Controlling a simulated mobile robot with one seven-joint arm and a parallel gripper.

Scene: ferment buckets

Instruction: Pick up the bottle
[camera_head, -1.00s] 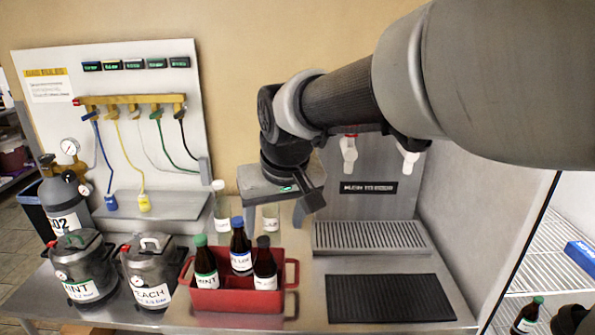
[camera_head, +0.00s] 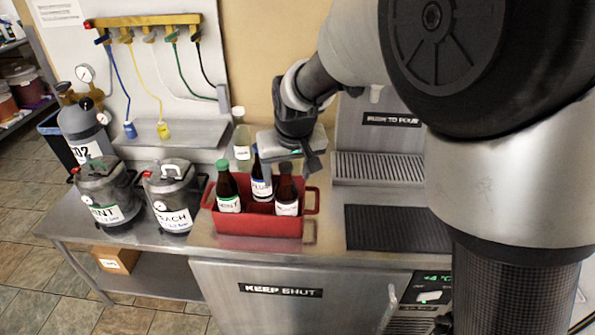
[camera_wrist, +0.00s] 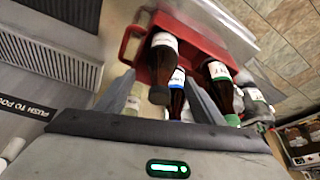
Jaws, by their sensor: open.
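Three brown bottles stand in a red caddy (camera_head: 240,225): a green-capped one (camera_head: 228,190) at left, one with a blue-marked label (camera_head: 261,182) in the middle, and a dark-capped one (camera_head: 287,190) at right. My gripper (camera_head: 300,163) is open and empty, just behind and above the caddy's right side. In the wrist view, the dark-capped bottle (camera_wrist: 163,62) and the blue-labelled bottle (camera_wrist: 177,92) show between the open fingers (camera_wrist: 160,90). The green-capped bottle (camera_wrist: 221,88) is outside the right finger.
A pale bottle (camera_head: 242,142) with a white cap stands behind the caddy. Two dark kegs (camera_head: 108,190) stand at left. A drip grate (camera_head: 378,168) and black mat (camera_head: 385,227) lie right of the caddy. The counter's front strip is clear.

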